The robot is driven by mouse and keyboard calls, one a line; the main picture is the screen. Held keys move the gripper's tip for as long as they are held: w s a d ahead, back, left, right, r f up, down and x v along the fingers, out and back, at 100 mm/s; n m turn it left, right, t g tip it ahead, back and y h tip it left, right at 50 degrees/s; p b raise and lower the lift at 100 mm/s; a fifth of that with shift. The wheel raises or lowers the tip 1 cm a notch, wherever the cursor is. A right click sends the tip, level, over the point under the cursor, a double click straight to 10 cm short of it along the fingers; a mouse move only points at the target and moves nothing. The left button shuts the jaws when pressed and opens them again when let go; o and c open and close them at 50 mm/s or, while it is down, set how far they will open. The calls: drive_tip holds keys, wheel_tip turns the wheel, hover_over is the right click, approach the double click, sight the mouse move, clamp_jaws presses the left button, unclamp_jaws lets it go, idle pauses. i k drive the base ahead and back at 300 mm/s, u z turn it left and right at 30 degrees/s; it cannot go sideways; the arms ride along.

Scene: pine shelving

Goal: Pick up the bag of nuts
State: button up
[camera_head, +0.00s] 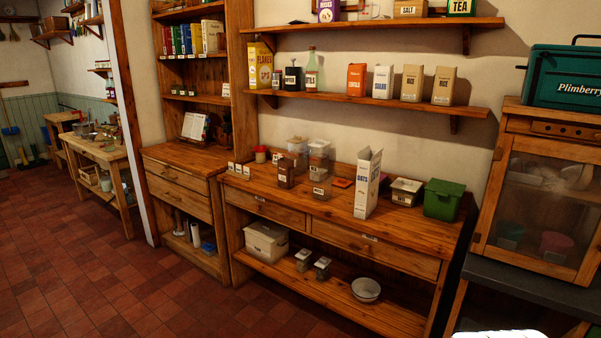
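A small dark brown packet (286,176) with a pale label stands upright on the wooden counter (405,234), left of its middle. The label is too small to read, so I cannot tell for sure that it is the bag of nuts. Clear containers (318,160) stand beside and behind it. No other thing in view can be read as a bag of nuts. My gripper is not in view.
A tall white oats box (367,184) stands to the packet's right, its top open. A green bin (443,200) is at the counter's right end. Wall shelves (380,101) with boxes hang above. A glass-fronted cabinet (540,200) is at right. Floor (110,270) at left is clear.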

sight(285, 172)
drive_tip(key=z, duration=0.25)
drive_tip(key=i, duration=2.35)
drive_tip(key=u, duration=1)
drive_tip(key=i, duration=0.55)
drive_tip(key=u, duration=0.7)
drive_tip(key=i, duration=0.65)
drive_tip(key=u, duration=0.4)
